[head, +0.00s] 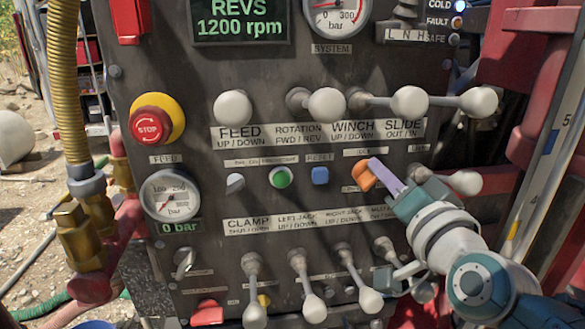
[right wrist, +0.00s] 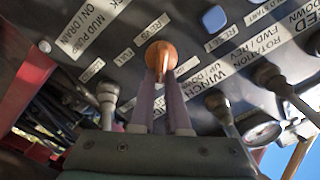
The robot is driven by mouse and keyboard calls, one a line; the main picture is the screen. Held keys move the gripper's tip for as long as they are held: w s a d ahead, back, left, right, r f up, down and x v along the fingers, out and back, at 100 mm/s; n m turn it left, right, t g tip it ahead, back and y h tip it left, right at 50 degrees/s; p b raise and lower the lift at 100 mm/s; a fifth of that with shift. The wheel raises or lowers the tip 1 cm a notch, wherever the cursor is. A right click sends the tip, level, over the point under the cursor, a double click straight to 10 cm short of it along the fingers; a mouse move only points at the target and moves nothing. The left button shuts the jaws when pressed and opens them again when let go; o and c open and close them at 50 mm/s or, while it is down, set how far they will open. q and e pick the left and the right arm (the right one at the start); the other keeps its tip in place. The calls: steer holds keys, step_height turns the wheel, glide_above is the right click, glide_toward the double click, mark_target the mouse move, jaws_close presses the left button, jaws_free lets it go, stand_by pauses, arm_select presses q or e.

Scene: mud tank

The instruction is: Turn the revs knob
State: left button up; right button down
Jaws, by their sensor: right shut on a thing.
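The revs knob (head: 362,177) is an orange knob on the dark control panel, right of the blue reset button. In the right wrist view the orange knob (right wrist: 161,53) sits at the tips of my two pale purple fingers, with a ridge across its face. My right gripper (head: 374,170) reaches in from the lower right and is shut on the knob; it also shows in the right wrist view (right wrist: 163,74). The green display (head: 240,19) reads REVS 1200 rpm. My left gripper is not in view.
White-knobbed levers (head: 326,105) stick out above the knob, and more levers (head: 313,308) stand below it. A lever with a pale knob (head: 466,182) is close to my right gripper. A red stop button (head: 150,125) and a pressure gauge (head: 170,194) are at the left.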

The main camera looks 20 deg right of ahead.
stand_by(0.3)
steer(key=c, duration=0.9)
jaws_free()
steer(key=b+v, duration=0.2)
steer(key=v, duration=0.8)
